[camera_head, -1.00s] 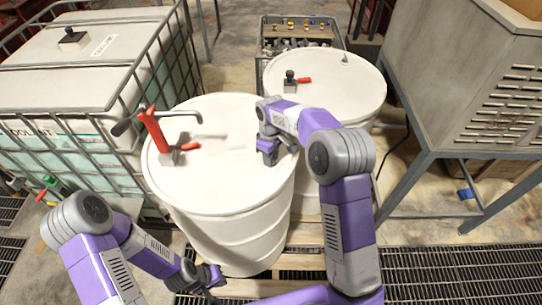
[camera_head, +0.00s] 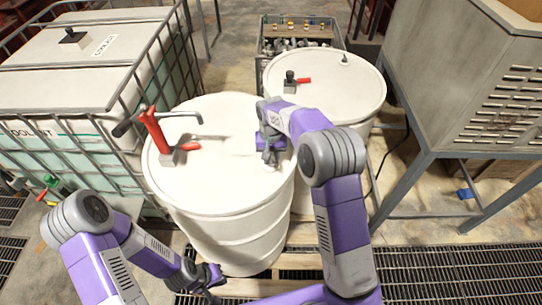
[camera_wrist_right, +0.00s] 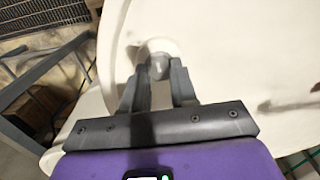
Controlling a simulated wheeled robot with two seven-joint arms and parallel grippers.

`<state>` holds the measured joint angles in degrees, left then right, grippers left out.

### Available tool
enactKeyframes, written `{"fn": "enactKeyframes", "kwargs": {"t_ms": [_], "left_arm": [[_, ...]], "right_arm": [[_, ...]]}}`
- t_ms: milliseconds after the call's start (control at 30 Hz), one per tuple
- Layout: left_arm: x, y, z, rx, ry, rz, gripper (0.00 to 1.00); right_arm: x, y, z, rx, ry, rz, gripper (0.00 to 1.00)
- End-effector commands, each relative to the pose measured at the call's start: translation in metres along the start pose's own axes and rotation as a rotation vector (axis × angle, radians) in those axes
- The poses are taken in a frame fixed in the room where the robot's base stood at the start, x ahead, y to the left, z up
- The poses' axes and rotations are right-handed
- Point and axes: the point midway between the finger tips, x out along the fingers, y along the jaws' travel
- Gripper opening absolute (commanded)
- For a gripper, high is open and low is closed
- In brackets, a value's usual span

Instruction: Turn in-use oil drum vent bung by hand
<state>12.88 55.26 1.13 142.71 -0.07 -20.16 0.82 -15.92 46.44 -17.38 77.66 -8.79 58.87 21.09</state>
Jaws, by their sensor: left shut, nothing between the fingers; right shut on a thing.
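The white oil drum (camera_head: 215,195) with a red-handled hand pump (camera_head: 155,133) stands upright in the middle of the head view. My right gripper (camera_head: 270,158) points down onto the right part of its lid. In the right wrist view, its fingers (camera_wrist_right: 158,78) are shut on the small grey vent bung (camera_wrist_right: 158,62), which sits in a pale round patch on the lid. In the head view the gripper hides the bung. My left gripper (camera_head: 214,277) is shut and empty, low in front of the drum.
A second white drum (camera_head: 335,85) with a small tap stands behind to the right. A caged coolant tank (camera_head: 75,85) is at the left, and a grey louvred cabinet (camera_head: 455,85) on legs at the right. Floor grating (camera_head: 450,268) lies in front.

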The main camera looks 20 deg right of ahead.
Motion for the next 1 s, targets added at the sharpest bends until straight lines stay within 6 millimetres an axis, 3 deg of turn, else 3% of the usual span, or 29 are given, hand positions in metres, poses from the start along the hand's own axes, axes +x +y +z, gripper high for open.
{"fn": "enactKeyframes", "kwargs": {"t_ms": [1000], "left_arm": [[-0.018,0.007,0.001,0.0,0.0,0.0,0.0]], "right_arm": [[-0.006,-0.001,-0.003,0.965,0.011,-0.01,0.0]]}}
